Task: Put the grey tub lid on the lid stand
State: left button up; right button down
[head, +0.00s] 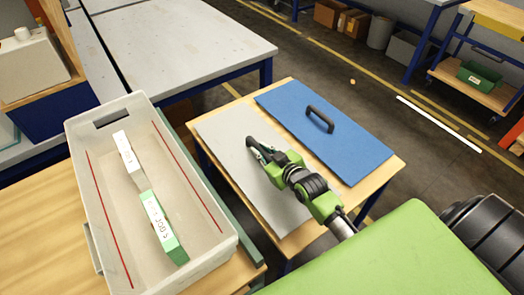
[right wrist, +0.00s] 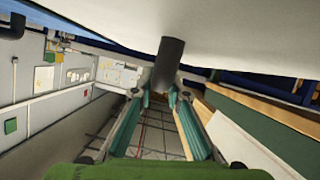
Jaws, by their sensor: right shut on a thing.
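The grey tub lid (head: 225,137) is a flat grey panel over the left part of a wooden-topped stand (head: 373,182). My right gripper (head: 262,150) is over the lid and shut on its dark handle. In the right wrist view the handle (right wrist: 170,60) sits between the fingers (right wrist: 165,95), against the lid's pale face (right wrist: 240,35). I cannot tell whether the lid touches the stand. A blue lid (head: 300,108) with a black handle lies on the stand's right part. My left gripper is not in view.
An open grey tub (head: 105,225) with red lines stands on a wooden table at left. It holds a white-labelled box (head: 128,158) and a green box (head: 163,228). A grey workbench (head: 185,45) is behind. Open floor lies beyond the stand.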

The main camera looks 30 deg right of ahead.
jog(key=c, duration=2)
grip_release()
jog(key=v, duration=1.2)
